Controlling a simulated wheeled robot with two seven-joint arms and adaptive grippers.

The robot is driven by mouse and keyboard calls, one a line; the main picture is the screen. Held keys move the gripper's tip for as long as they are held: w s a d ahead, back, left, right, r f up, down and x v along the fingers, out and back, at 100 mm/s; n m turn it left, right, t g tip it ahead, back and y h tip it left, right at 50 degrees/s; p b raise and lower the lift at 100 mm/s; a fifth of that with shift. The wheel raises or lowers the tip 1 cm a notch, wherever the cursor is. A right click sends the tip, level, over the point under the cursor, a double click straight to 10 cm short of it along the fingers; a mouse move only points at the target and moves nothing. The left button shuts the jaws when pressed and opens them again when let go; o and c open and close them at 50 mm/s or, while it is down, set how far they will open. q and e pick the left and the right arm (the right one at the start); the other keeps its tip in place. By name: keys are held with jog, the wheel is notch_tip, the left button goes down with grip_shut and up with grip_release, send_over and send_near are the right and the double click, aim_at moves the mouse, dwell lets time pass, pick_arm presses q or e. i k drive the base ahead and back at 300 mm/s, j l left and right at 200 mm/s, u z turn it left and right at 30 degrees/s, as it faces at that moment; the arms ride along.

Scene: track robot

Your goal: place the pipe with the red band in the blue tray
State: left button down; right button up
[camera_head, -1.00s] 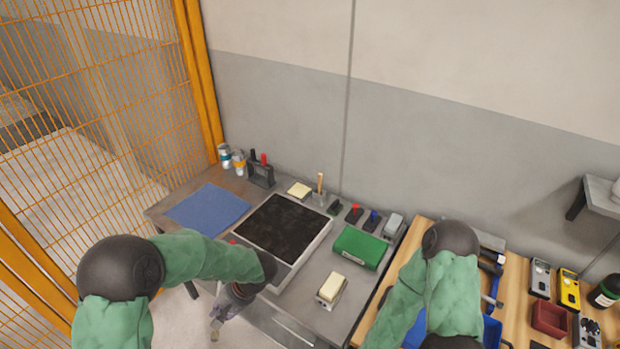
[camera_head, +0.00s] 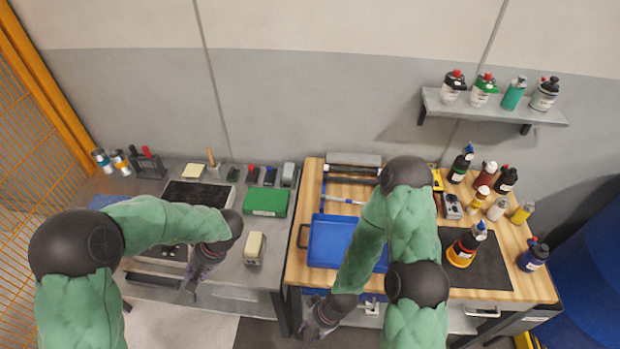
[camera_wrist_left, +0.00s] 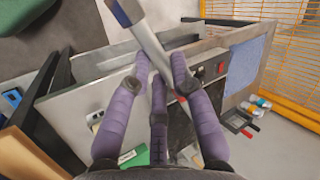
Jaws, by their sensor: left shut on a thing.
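My left gripper (camera_head: 192,284) is shut on a grey metal pipe (camera_wrist_left: 150,45), best seen in the left wrist view. The pipe runs slantwise between the purple fingers and has a dark blue end at the top. A small red patch shows on it beside the fingers; I cannot tell whether it is the whole band. In the head view this gripper hangs at the front of the grey bench. The blue tray (camera_head: 322,242) lies on the wooden bench, partly hidden by my right arm. My right gripper (camera_head: 318,326) hangs at that bench's front edge; its fingers are unclear.
A pipe with blue marks (camera_head: 345,200) lies behind the tray. The grey bench holds a green box (camera_head: 266,201) and a pale block (camera_head: 254,246). Bottles (camera_head: 466,245) and a dark mat (camera_head: 490,268) are to the right of the tray. A shelf (camera_head: 490,107) hangs above.

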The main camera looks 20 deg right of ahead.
aim_at(351, 231)
jog(key=k+z, duration=0.1)
jog(key=z, duration=0.35)
jog(key=k+z, duration=0.1)
jog(key=z, duration=0.3)
jog(key=k+z, duration=0.1)
jog(key=z, duration=0.35)
jog(key=l+z, duration=0.15)
jog(key=z, duration=0.25)
jog(key=i+j+z, duration=0.2)
jog(key=i+j, duration=0.15)
jog(key=i+j+z, duration=0.2)
jog(key=j, duration=0.25)
jog(key=i, duration=0.1)
